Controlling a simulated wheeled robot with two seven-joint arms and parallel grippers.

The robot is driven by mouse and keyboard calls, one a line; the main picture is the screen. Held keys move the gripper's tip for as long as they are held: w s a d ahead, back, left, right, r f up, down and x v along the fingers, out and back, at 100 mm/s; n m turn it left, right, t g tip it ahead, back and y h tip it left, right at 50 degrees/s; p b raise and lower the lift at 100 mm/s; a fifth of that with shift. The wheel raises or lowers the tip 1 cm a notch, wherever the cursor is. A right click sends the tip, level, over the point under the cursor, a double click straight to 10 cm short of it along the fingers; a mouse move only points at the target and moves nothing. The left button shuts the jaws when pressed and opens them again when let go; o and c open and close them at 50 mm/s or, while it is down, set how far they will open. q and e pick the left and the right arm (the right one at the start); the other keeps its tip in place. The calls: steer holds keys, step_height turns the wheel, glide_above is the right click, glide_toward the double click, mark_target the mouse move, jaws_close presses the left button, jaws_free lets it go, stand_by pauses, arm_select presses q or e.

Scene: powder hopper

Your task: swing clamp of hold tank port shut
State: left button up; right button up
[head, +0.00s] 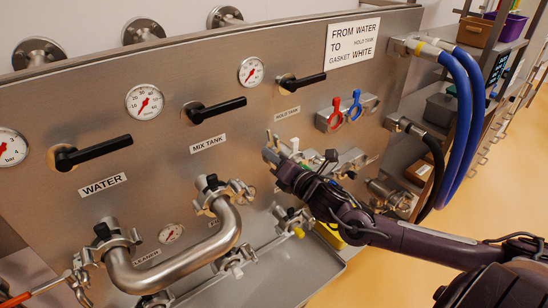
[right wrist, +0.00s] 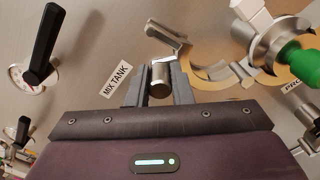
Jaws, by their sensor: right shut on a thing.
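The HOLD TANK label (head: 287,113) is on the steel panel, above my right gripper (head: 270,154). In the right wrist view, my right gripper (right wrist: 160,82) is shut on a short, upright metal cylinder, which I take for part of the hold tank port's clamp (right wrist: 159,78). A bent metal piece (right wrist: 168,36) stands just beyond the fingertips. A curved metal band (right wrist: 212,70) lies to the right, against the panel. In the head view my gripper and arm hide much of the port, so how far the clamp is closed cannot be told. My left gripper is not in view.
A curved steel pipe (head: 180,272) with clamped ends sits left of my arm. Black valve handles (head: 215,109) and gauges (head: 251,72) are above. Red and blue keys (head: 336,112) and blue hoses (head: 464,120) are right. A green-capped fitting (right wrist: 299,58) is close by in the wrist view.

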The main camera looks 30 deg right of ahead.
mark_target(278, 143)
steer(key=shift+r, duration=0.25)
steer(key=d+p, duration=0.1)
steer(key=d+r+p, duration=0.1)
steer(key=d, duration=0.1)
steer(key=shift+w+r, duration=0.2)
steer(key=shift+d+f, duration=0.1)
steer(key=shift+d, duration=0.1)
